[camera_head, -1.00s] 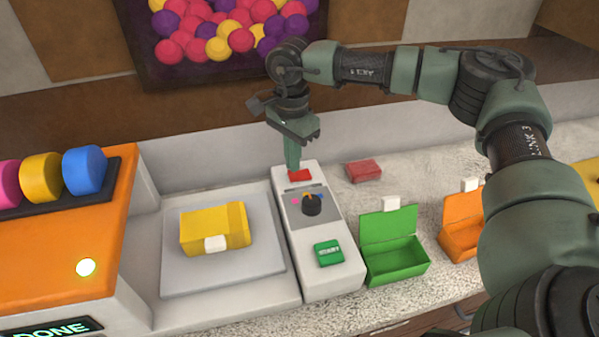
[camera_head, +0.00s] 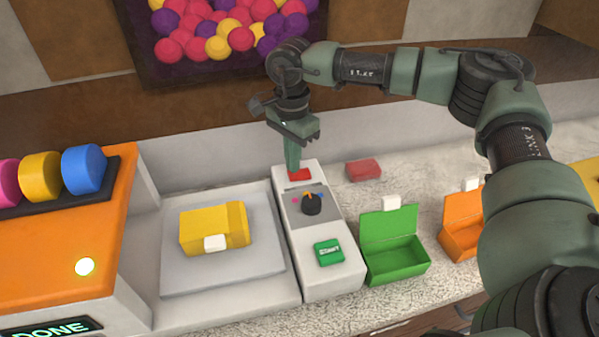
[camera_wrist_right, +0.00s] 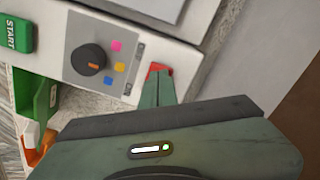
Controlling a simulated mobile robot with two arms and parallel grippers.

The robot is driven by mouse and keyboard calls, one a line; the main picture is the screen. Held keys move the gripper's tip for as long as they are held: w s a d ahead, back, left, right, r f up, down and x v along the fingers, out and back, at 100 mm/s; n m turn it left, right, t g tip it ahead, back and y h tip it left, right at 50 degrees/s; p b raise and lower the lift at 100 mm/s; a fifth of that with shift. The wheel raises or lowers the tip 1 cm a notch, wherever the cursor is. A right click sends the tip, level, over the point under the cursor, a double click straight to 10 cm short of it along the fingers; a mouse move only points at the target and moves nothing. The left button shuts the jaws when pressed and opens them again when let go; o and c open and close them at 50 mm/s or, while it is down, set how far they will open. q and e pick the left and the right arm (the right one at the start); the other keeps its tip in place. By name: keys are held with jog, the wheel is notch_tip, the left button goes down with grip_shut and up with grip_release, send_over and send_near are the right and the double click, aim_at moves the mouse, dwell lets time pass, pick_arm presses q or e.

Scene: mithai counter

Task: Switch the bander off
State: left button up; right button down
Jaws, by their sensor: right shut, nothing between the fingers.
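The bander is the orange and white machine (camera_head: 60,240) at the left, with a grey plate (camera_head: 220,285) and a white control panel (camera_head: 335,283). The panel carries a green START button (camera_head: 328,252), a black dial (camera_head: 311,204) and a red button (camera_head: 299,175) at its far end. A display on the orange housing reads DONE. A yellow box (camera_head: 205,232) with a white tag lies on the plate. My right gripper (camera_head: 292,168) is shut, pointing down, its tips at the red button, which it partly hides in the right wrist view (camera_wrist_right: 153,70). My left gripper is not in view.
An open green box (camera_head: 398,262) and an orange box (camera_head: 460,240) stand right of the panel. A red block (camera_head: 364,170) lies behind them on the speckled counter. Colored rolls (camera_head: 84,170) sit on the orange housing. A wall stands close behind.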

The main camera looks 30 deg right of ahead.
jog(key=shift+f+b, duration=0.45)
jog(key=shift+f, duration=0.25)
jog(key=shift+r, duration=0.1)
jog(key=shift+r+p, duration=2.15)
jog(key=shift+r, duration=1.25)
